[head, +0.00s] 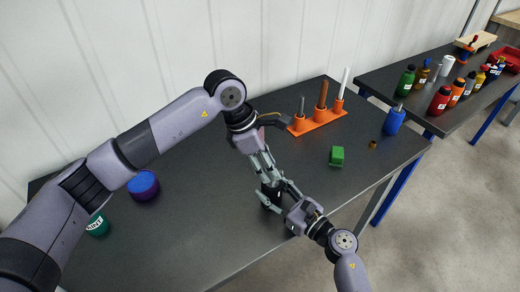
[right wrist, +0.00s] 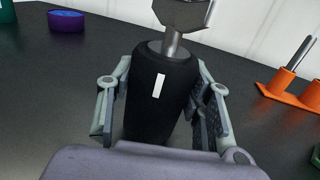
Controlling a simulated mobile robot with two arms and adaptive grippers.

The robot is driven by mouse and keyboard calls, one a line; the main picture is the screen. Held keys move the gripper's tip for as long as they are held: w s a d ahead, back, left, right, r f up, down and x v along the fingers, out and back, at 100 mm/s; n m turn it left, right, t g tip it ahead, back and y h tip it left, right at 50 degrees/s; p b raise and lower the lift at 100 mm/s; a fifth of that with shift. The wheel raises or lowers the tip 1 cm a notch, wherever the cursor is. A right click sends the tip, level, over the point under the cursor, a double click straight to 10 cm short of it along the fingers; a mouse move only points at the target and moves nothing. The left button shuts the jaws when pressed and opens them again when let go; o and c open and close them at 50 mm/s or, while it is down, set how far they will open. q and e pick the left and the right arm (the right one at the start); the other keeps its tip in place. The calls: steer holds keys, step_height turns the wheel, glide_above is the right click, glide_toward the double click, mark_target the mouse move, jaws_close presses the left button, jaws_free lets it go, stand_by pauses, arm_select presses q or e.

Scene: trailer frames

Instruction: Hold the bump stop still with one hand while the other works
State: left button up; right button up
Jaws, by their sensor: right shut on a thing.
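The bump stop appears to be the black, rounded cylinder (right wrist: 160,95) with a small white mark in the right wrist view. It stands upright, and a bare metal rod rises from its top to a dark grey, angular piece. In the head view its dark body (head: 268,189) is mostly hidden by the grippers. My right gripper (head: 274,198) is shut on it, one finger on each side. My left gripper (head: 266,172) points down just above it, its fingers close together. Whether the left fingers hold anything is unclear.
On the dark table (head: 210,230) are an orange stand (head: 318,122) with upright rods, a green block (head: 337,156), a small brown ring (head: 373,145), a blue bottle (head: 394,121), a blue-purple round container (head: 144,186) and a green tin (head: 98,225). Another table holds several bottles.

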arm_select(q)
steer(key=shift+x, duration=1.65)
steer(key=shift+c, duration=0.5)
jaws_close()
